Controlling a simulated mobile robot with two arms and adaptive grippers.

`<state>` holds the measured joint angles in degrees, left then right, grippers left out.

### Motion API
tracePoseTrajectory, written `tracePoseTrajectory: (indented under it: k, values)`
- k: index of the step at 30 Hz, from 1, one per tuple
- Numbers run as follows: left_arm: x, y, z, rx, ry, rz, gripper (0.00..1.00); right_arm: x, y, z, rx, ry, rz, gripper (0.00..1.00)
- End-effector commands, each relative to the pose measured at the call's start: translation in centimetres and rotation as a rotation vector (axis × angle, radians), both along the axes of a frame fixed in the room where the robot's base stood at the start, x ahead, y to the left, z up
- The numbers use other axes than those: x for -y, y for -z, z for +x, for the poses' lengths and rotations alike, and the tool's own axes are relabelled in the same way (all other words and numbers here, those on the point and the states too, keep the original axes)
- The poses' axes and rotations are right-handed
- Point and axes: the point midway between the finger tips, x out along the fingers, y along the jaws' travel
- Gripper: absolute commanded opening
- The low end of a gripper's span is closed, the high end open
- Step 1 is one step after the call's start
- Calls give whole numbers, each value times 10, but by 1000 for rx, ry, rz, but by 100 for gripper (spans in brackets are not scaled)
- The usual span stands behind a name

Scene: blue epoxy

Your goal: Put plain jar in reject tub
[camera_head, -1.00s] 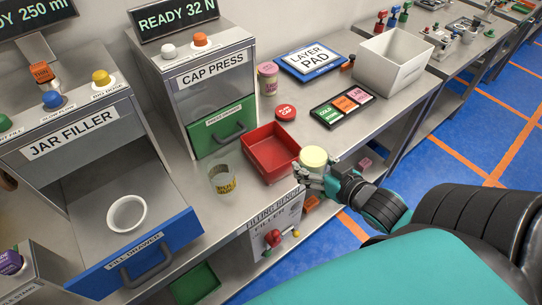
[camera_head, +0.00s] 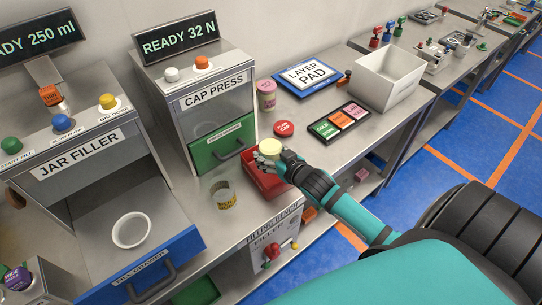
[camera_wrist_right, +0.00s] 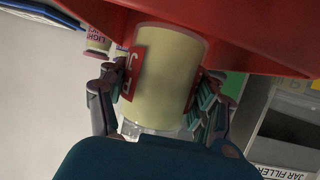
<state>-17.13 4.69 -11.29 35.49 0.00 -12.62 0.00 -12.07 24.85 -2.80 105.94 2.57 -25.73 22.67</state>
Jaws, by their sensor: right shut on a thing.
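My right gripper (camera_head: 268,159) is shut on the plain jar (camera_head: 270,147), a cream-coloured jar, and holds it over the red tub (camera_head: 259,184). In the right wrist view the jar (camera_wrist_right: 168,75) stands between the two fingers of the gripper (camera_wrist_right: 155,100). Red patches with white letters show at its sides there. The tub's red wall (camera_wrist_right: 250,40) shows behind the jar. The gripper and forearm hide part of the tub, so I cannot tell whether the jar touches it. My left gripper is not in view.
A glass jar with a yellow label (camera_head: 223,195) stands left of the tub. A lidded pink-labelled jar (camera_head: 266,95), a red disc (camera_head: 284,128) and a black label tray (camera_head: 340,120) lie behind it. The cap press (camera_head: 212,95) stands at the back left.

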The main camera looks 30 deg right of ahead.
Motion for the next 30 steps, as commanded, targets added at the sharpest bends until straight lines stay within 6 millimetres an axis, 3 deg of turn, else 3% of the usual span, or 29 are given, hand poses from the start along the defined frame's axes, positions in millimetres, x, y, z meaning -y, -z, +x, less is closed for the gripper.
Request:
tracePoseTrajectory:
  k: [5, 27, 28, 30]
  values:
    - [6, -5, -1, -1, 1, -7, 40, 0, 15, 0, 3, 0, 1, 19]
    - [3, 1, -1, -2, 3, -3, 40, 0, 27, 0, 4, 0, 1, 19]
    - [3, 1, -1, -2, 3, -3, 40, 0, 29, -1, 1, 0, 1, 66]
    - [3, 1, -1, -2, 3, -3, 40, 0, 29, -1, 1, 0, 1, 75]
